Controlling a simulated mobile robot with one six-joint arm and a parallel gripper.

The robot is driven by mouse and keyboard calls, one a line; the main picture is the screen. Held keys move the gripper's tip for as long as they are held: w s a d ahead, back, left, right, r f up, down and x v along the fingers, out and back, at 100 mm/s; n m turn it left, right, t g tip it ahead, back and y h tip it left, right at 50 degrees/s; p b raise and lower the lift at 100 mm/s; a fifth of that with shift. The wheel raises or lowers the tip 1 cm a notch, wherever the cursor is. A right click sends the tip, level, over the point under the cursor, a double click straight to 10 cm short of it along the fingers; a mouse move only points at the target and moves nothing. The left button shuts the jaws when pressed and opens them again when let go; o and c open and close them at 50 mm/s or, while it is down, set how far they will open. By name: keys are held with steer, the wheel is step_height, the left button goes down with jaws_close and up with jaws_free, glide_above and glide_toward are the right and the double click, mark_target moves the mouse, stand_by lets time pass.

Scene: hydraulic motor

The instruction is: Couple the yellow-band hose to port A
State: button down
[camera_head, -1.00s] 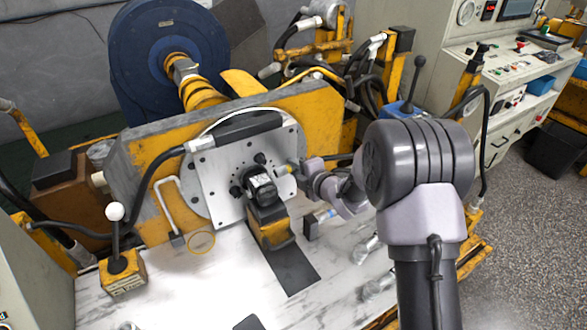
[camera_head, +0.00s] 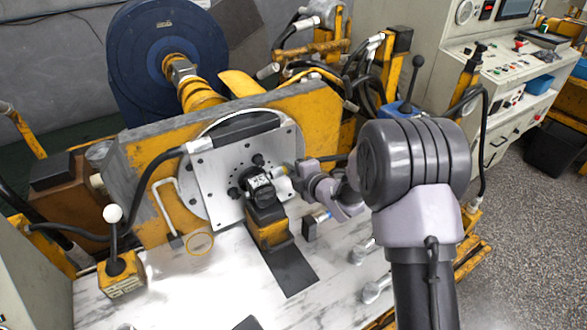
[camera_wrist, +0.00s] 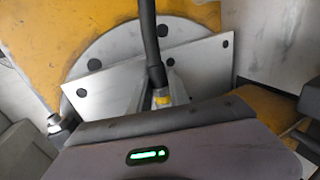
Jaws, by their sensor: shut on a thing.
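The hydraulic motor (camera_head: 259,190) is a small black block on a yellow stand, in front of a light mounting plate (camera_head: 215,180). My gripper (camera_head: 289,171) is at the motor's right side, shut on the yellow-band hose's end. In the wrist view the black hose (camera_wrist: 149,40) comes down to a metal fitting with a yellow band (camera_wrist: 161,99). My gripper's housing hides the fitting's lower end and the fingertips there. In the head view the fitting's tip is at or very near the motor's upper right side. I cannot tell whether it is seated in port A.
Metal fittings (camera_head: 375,291) lie on the marbled bench at the right. A lever box (camera_head: 120,275) stands at the left, near a yellow ring (camera_head: 199,244). The bench front left is mostly clear.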

steer(key=shift+s+a, duration=0.25)
steer(key=shift+a, duration=0.15)
steer(key=shift+s+a, duration=0.1)
steer(key=shift+a, duration=0.1)
steer(key=c, duration=1.1)
jaws_free()
steer(key=shift+r, duration=0.1)
steer(key=shift+c, duration=0.2)
steer(key=shift+r, duration=0.1)
steer(key=c, duration=0.4)
steer(key=o, duration=0.3)
steer(key=shift+s+d, duration=0.1)
steer(key=shift+o, duration=0.4)
steer(key=v, duration=0.6)
steer(key=shift+s+d, duration=0.2)
steer(key=shift+s, duration=0.1)
